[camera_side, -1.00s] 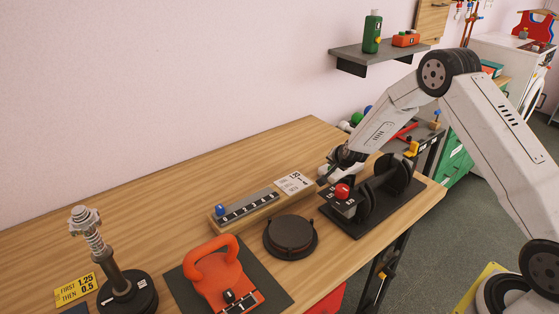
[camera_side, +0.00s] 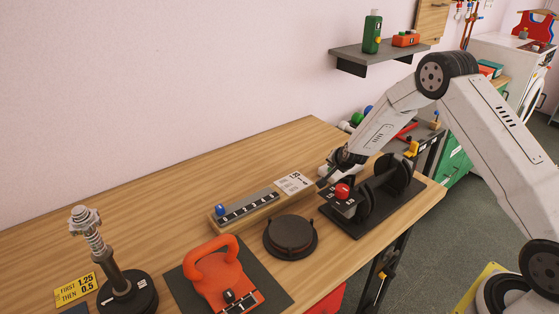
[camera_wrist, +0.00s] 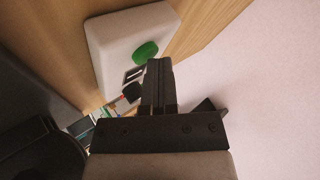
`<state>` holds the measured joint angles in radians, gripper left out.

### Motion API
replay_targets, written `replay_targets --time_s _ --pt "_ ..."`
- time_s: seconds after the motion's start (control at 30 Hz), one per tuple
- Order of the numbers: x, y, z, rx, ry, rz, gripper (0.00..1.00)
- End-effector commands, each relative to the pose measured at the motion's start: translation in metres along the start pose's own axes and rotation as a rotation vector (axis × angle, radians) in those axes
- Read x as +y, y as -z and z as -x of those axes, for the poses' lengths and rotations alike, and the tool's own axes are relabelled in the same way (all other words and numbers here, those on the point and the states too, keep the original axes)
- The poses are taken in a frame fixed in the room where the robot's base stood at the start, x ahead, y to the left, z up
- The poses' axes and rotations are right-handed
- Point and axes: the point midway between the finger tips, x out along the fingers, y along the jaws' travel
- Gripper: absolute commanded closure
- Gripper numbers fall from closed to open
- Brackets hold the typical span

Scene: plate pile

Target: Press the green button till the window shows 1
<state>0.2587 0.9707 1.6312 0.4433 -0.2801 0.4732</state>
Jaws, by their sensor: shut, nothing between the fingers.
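The green button (camera_wrist: 145,53) is a round cap on top of a white box (camera_wrist: 108,45) in the wrist view. A small light window (camera_wrist: 133,74) with a dark frame sits beside the button, and its reading cannot be made out. A dark knob or button (camera_wrist: 131,92) is next to the window. My gripper (camera_wrist: 158,64) is shut and empty, its tips close beside the green button; I cannot tell whether they touch. In the side view my gripper (camera_side: 323,183) is low over the table's back, and the white box is mostly hidden behind it.
A black rack with a red knob (camera_side: 342,191) stands just in front of my gripper. A wooden rail with a blue knob (camera_side: 220,210), a dark round disc (camera_side: 291,237) and an orange kettlebell (camera_side: 220,276) lie to the left. The wall (camera_wrist: 260,95) is close behind.

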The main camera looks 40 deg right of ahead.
Motion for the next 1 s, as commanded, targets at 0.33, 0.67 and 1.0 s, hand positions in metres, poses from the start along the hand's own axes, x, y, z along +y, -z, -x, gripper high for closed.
replay_targets --time_s 0.33,0.67,1.0 --pt "-0.002 0.002 0.004 -0.001 -0.001 0.0 1.0" --pt "-0.008 0.008 0.012 -0.001 -0.001 0.0 1.0" --pt "-0.009 0.009 0.013 -0.001 -0.001 0.0 1.0"
